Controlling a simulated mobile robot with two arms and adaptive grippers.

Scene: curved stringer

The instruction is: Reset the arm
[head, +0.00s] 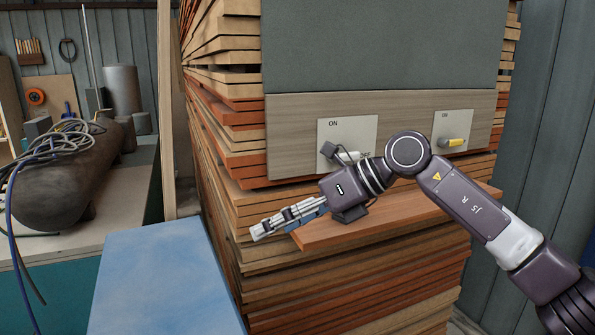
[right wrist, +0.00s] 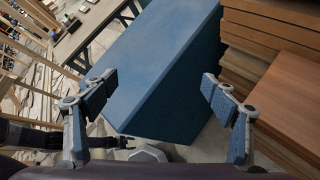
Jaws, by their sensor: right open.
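My right arm comes in from the right in the head view. Its gripper (head: 278,225) points left and slightly down, in front of the stacked wood. In the right wrist view the two fingers of the right gripper (right wrist: 158,94) stand wide apart with nothing between them. Beyond them is a blue block-like surface (right wrist: 165,60), which also shows at the lower left of the head view (head: 165,280).
A tall stack of wooden boards (head: 330,300) stands behind the arm, with a board ledge (head: 420,215) jutting out. A panel (head: 290,140) above it carries an ON switch plate (head: 365,130) and a yellow-handled switch (head: 453,143). A workbench (head: 130,195) with a cylinder and cables is at left.

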